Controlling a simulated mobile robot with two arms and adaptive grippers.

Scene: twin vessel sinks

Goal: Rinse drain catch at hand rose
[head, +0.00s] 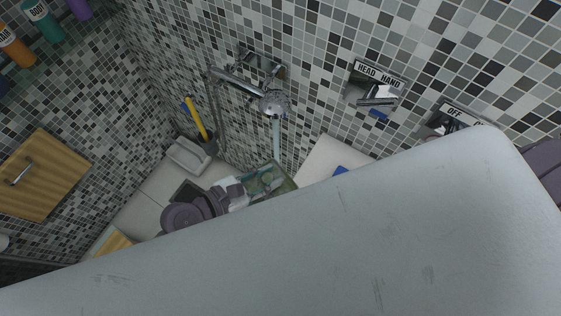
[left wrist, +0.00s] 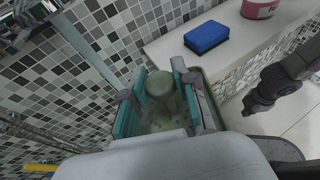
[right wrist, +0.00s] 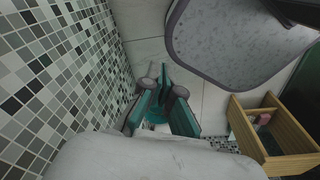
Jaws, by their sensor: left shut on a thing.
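The drain catch (left wrist: 160,84) is dull green, with a round knob and a holed surface below it. In the left wrist view it sits between the teal fingers of my left gripper (left wrist: 163,88), which is shut on it. In the head view my left gripper (head: 262,181) is below the chrome hand rose (head: 273,103). A pale stream of water (head: 276,140) falls from the rose towards the gripper and the catch. Where it lands is hard to see. My right gripper (right wrist: 160,88) shows no object in it; its finger gap is unclear.
On the tiled wall are a head/hand lever (head: 376,92) and an off lever (head: 450,120). A blue sponge (left wrist: 206,37) and a pink container (left wrist: 261,7) stand on a white ledge. A wooden box (right wrist: 270,135) stands at the right. My pale body covers much of the head view.

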